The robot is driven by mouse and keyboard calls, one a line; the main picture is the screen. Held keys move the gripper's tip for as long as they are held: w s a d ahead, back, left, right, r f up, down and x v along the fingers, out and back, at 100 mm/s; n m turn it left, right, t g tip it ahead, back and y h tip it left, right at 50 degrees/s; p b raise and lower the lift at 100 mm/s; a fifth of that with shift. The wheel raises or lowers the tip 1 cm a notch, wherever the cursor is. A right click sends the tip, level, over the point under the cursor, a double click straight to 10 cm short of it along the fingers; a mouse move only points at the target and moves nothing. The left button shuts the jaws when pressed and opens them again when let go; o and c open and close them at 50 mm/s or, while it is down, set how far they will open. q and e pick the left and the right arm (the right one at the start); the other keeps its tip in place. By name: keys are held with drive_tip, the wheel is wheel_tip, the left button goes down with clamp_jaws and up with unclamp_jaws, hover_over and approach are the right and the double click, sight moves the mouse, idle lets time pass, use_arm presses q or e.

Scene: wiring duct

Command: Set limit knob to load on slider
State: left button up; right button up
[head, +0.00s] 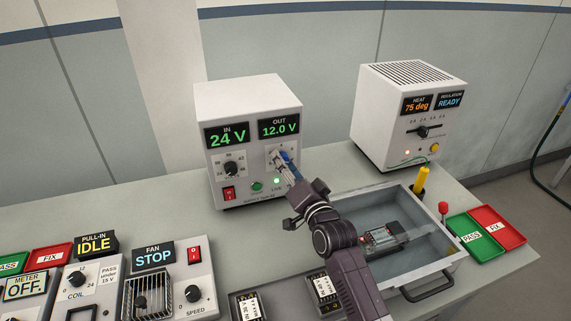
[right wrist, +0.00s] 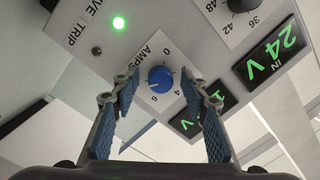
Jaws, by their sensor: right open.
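The blue limit knob (right wrist: 160,79) sits on the AMPS dial of the white power supply (head: 250,97). Its scale shows 0, 4 and 6; I cannot read its pointer surely. My right gripper (right wrist: 160,84) is open, its fingers on either side of the knob, with gaps visible. In the head view the right gripper (head: 284,160) is at the supply's front and hides most of the knob. The load box (head: 410,110) at the right has a slider (head: 422,131) with a dark handle near the middle of its scale. My left gripper is out of view.
The supply reads IN 24 V and OUT 12.0 V; a green lamp (right wrist: 118,23) is lit. The load box reads 75 deg and READY. Fan and coil boxes stand at front left.

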drive_tip(key=shift+c, duration=1.3)
clamp_jaws()
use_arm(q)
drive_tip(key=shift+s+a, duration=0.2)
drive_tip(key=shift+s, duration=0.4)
